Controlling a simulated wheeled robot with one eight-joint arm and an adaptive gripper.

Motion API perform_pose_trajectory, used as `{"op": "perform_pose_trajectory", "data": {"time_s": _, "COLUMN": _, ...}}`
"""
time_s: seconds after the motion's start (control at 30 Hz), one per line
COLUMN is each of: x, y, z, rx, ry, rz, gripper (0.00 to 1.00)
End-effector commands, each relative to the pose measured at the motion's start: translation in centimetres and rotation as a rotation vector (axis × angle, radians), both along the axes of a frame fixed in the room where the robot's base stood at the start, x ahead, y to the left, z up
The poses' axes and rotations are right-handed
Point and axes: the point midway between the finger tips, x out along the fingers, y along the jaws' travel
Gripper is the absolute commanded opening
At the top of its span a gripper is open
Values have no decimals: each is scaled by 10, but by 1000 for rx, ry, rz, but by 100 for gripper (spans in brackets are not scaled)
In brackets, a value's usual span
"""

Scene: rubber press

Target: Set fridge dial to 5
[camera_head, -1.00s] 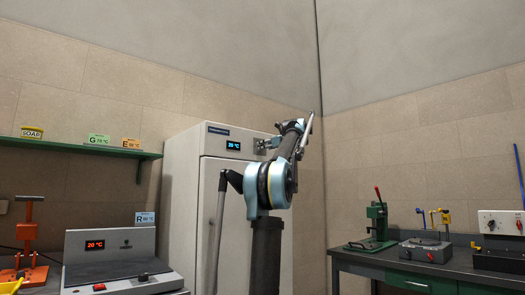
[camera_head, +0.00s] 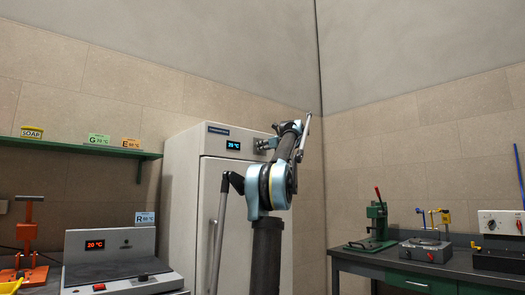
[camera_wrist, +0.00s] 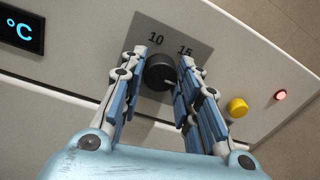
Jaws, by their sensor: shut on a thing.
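The fridge (camera_head: 182,200) is a tall pale cabinet behind my arm in the head view, with a blue lit display (camera_head: 233,146) near its top. In the wrist view the black dial (camera_wrist: 158,72) sits on a grey plate (camera_wrist: 196,48) marked 10 and 15. The rest of its scale, including any 5, is hidden by my fingers. My gripper (camera_wrist: 162,76) has its blue-padded fingers on both sides of the dial, shut on it. A light pointer line shows on the dial's right part. In the head view my gripper (camera_head: 264,144) is at the fridge's upper front.
The fridge handle (camera_head: 216,240) stands out from the door. A green shelf (camera_head: 80,147) is left; a workbench (camera_head: 430,272) is right.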

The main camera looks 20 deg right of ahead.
Motion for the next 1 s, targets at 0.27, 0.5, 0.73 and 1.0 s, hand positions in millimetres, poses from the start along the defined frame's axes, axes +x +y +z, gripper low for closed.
{"op": "perform_pose_trajectory", "data": {"time_s": 0.27, "x": 0, "y": 1, "z": 0, "rx": -84, "ry": -30, "rz": 0, "gripper": 6}}
{"op": "perform_pose_trajectory", "data": {"time_s": 0.5, "x": 0, "y": 1, "z": -1, "rx": -258, "ry": -93, "rz": 1, "gripper": 6}}
{"op": "perform_pose_trajectory", "data": {"time_s": 0.73, "x": 0, "y": 2, "z": -1, "rx": -462, "ry": -168, "rz": 2, "gripper": 6}}
{"op": "perform_pose_trajectory", "data": {"time_s": 1.0, "x": -1, "y": 2, "z": -2, "rx": -705, "ry": -256, "rz": 4, "gripper": 6}}
